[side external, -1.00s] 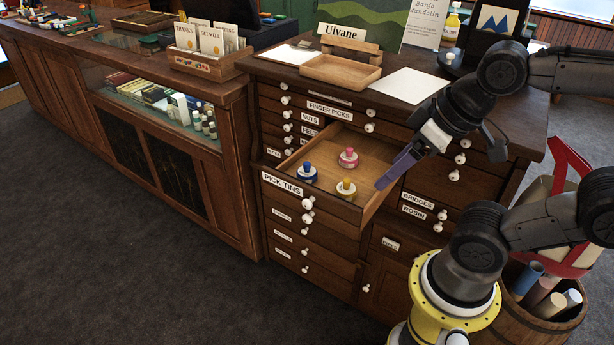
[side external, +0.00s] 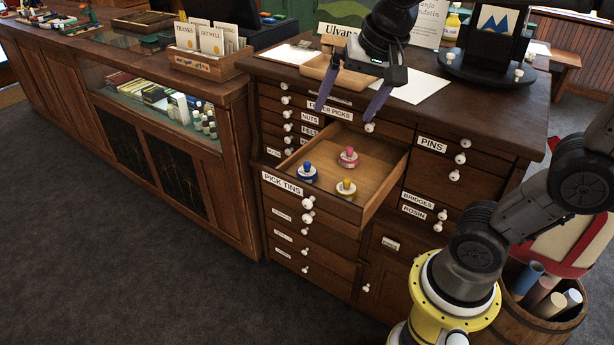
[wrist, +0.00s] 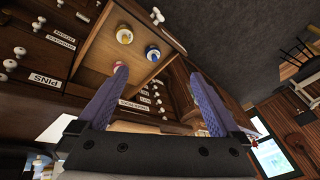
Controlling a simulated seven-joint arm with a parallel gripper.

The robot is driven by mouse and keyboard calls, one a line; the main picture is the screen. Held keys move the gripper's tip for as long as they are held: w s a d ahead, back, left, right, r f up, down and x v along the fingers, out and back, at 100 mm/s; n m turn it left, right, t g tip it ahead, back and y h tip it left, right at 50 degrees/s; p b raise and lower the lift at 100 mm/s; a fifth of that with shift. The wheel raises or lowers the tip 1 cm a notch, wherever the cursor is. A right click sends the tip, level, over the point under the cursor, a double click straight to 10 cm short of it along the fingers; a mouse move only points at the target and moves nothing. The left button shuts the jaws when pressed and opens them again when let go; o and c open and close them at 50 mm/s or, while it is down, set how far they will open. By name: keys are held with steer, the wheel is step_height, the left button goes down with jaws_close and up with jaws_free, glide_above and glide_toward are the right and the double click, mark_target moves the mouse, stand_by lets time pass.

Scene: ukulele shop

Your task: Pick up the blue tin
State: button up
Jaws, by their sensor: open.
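The blue tin (side external: 305,172) sits at the left front of the open drawer (side external: 384,174) labelled PICK TINS. It is a round tin with a pale rim and a blue knob on top. A yellow tin (side external: 346,188) and a pink tin (side external: 348,157) stand apart from it in the same drawer. My gripper (side external: 347,110) is open and empty, above and behind the drawer at the cabinet's front edge. In the wrist view, the blue tin (wrist: 153,53) lies beyond the open fingers (wrist: 170,95), with the yellow tin (wrist: 124,34) beside it.
The wooden drawer walls surround the tins. A wooden tray and white papers (side external: 421,86) lie on the cabinet top behind my gripper. A glass-fronted counter (side external: 157,110) stands at left. The space above the drawer is free.

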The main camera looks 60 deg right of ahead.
steer(key=w+d+f+m+g, duration=0.1)
steer(key=w+d+f+m, duration=0.15)
steer(key=w, duration=0.45)
steer(key=m+g, duration=0.3)
glide_toward(306, 164)
steer(key=f, duration=0.5)
steer(key=shift+w+d+f, duration=0.2)
steer(key=shift+w+f, duration=0.1)
steer(key=shift+w, duration=0.1)
steer(key=shift+s+d+f, duration=0.1)
steer(key=shift+d+f, duration=0.05)
steer(key=shift+f, duration=1.3)
steer(key=shift+s+d+f, duration=0.15)
steer(key=shift+d+f, duration=0.05)
steer(key=shift+f, duration=1.25)
steer(key=c, duration=1.4)
